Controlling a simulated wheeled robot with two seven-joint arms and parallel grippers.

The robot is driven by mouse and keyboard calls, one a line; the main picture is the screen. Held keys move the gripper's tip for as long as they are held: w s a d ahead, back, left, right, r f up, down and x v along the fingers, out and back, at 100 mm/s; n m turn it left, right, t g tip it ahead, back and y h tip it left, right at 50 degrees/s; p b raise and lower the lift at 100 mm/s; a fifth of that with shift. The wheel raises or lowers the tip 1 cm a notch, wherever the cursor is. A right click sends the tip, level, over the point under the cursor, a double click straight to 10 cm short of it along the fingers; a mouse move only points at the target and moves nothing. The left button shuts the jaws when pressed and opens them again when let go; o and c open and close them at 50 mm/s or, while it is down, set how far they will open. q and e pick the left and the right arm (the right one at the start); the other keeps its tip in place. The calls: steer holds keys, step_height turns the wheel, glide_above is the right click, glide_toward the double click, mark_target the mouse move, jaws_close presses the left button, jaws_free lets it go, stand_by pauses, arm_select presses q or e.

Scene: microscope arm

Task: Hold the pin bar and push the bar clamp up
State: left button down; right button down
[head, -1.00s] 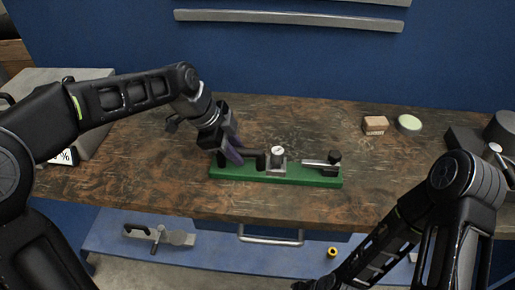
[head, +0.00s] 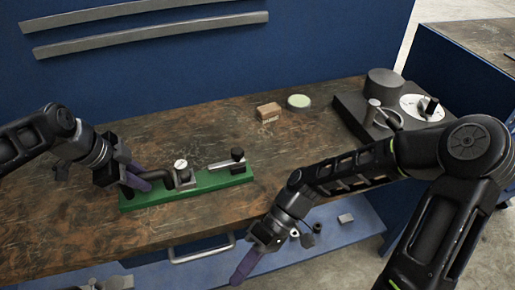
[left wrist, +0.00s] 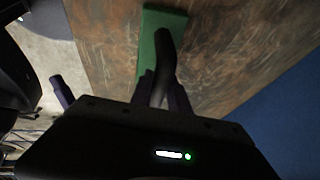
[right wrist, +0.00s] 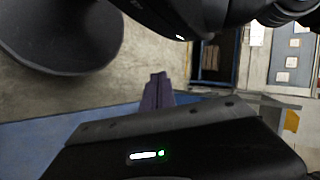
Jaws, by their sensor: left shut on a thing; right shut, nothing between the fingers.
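A green base (head: 205,184) lies on the brown workbench. The pin bar, a dark bar (head: 157,178), sits at its left end and also shows in the left wrist view (left wrist: 165,50). My left gripper (head: 143,185) is shut on this bar; its fingers partly hide it. A grey block with a white round top (head: 182,174) stands beside the bar. Further right a flat grey bar (head: 224,165) with a black knob lies along the base. I cannot tell which part is the bar clamp. My right gripper (head: 242,270) is shut and empty, low in front of the bench; its closed fingers show in the right wrist view (right wrist: 157,92).
A brown block (head: 268,112) and a pale green disc (head: 299,101) lie behind the base. A dark device with a white dial (head: 418,107) stands at the bench's right end. A drawer handle (head: 200,248) and blue shelf (head: 335,232) are below the bench front.

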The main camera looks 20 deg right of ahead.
steer(key=d+r+n+g+y, duration=0.1)
steer(key=d+r+n, duration=0.1)
steer(key=d+r, duration=0.5)
steer(key=w+d+r+m+t, duration=0.1)
steer(key=w, duration=0.3)
steer(key=w+d+r+m+t+y, duration=0.1)
steer(key=w+d+r+m+t, duration=0.1)
steer(key=w, duration=0.2)
steer(key=w+d+r+m+t+y, duration=0.1)
steer(key=w+d+r+m, duration=0.1)
steer(key=w, duration=0.1)
steer(key=shift+w+d+r, duration=0.15)
steer(key=shift+w+r, duration=0.05)
steer(key=shift+w, duration=0.2)
arm_select(q)
steer(key=shift+r, duration=0.1)
arm_select(e)
steer(key=w+d+r+m+t, duration=0.2)
steer(key=w+d+m+t, duration=0.1)
steer(key=d, duration=0.3)
steer(key=w+d+r+m+t+y, duration=0.1)
steer(key=w+d+r+m+t, duration=0.1)
steer(key=w+d, duration=0.2)
steer(key=shift+w+d+r+m+t, duration=0.15)
steer(key=shift+d+r+m+t, duration=0.25)
steer(key=shift+d, duration=0.6)
steer(key=shift+a+f, duration=0.1)
